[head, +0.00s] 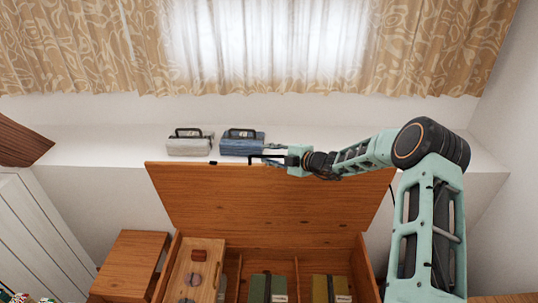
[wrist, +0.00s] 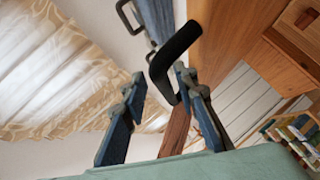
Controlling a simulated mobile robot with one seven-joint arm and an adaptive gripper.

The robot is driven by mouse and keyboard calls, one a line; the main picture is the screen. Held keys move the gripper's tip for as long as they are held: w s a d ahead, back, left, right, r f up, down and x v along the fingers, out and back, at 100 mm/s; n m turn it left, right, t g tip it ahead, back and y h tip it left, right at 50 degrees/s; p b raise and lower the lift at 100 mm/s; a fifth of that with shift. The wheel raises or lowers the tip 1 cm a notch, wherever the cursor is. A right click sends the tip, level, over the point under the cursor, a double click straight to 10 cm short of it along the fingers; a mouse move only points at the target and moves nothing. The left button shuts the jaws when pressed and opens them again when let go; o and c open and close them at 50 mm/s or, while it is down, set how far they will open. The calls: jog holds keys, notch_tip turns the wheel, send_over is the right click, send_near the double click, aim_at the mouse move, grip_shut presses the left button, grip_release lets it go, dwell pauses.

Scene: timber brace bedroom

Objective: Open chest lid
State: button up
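The wooden chest lid (head: 265,200) stands raised, tilted up at the back of the open chest (head: 362,268). A black handle (head: 252,158) is at the lid's top edge; in the wrist view the bent black handle (wrist: 178,52) sits just ahead of the fingertips, nearer the right finger. My gripper (head: 270,147) is at the top edge of the lid, beside the handle. In the wrist view my gripper (wrist: 158,78) has its fingers apart with nothing clamped between them. Whether a finger touches the handle I cannot tell.
A grey case (head: 190,146) and a blue case (head: 242,146) lie on the white ledge (head: 90,147) behind the lid. Inside the chest are a wooden tray (head: 212,262), a green box (head: 268,287) and an olive box (head: 331,287). A wooden cabinet (head: 130,262) stands at left.

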jog(key=v, duration=1.2)
